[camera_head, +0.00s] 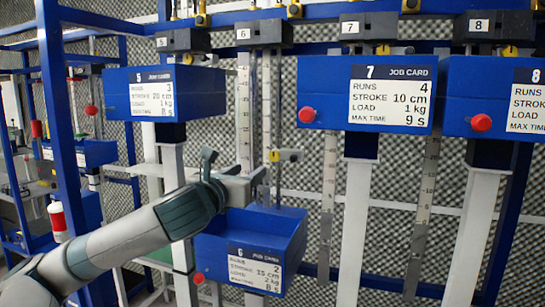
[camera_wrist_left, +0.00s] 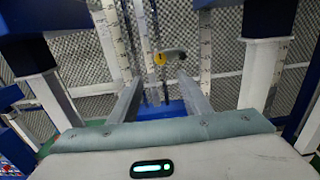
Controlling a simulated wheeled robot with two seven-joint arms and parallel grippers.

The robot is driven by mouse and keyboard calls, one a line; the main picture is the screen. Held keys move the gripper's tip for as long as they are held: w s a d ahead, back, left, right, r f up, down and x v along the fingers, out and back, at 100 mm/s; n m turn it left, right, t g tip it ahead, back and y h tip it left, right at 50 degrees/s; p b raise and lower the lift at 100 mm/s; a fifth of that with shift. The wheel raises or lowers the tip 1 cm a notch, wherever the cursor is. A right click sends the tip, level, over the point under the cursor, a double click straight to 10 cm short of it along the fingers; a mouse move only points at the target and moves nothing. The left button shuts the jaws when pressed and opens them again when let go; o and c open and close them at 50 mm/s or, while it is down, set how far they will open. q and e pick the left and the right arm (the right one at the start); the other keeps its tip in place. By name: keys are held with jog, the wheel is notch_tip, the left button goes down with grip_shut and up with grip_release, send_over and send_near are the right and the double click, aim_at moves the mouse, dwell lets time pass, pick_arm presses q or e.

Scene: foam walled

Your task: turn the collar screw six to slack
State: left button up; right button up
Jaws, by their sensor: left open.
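The station 6 collar shows as a small yellow piece (camera_head: 274,156) on the thin vertical rods, with a grey screw handle (camera_head: 291,155) sticking out to its right. In the left wrist view the yellow collar (camera_wrist_left: 160,59) and its grey handle (camera_wrist_left: 176,53) lie just beyond the fingertips. My left gripper (camera_head: 258,174) is just below and left of the collar, above the station 6 blue box (camera_head: 222,228). In the left wrist view my left gripper (camera_wrist_left: 158,82) is open, its two fingers apart with nothing held between them. My right gripper is not in view.
Black block 6 (camera_head: 265,34) is above on the blue rail. A blue box with card 5 (camera_head: 120,93) hangs to the left; boxes 7 (camera_head: 320,80) and 8 (camera_head: 490,80) hang to the right, with red knobs. A ruled strip (camera_head: 243,120) stands close beside the gripper.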

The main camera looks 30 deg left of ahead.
aim_at(274, 155)
pick_arm(q)
jog(key=p+x, duration=0.7)
jog(key=x, duration=0.9)
jog(key=shift+w, duration=0.3)
jog(key=shift+w+a, duration=0.1)
jog(key=shift+w, duration=0.55)
jog(key=c, duration=1)
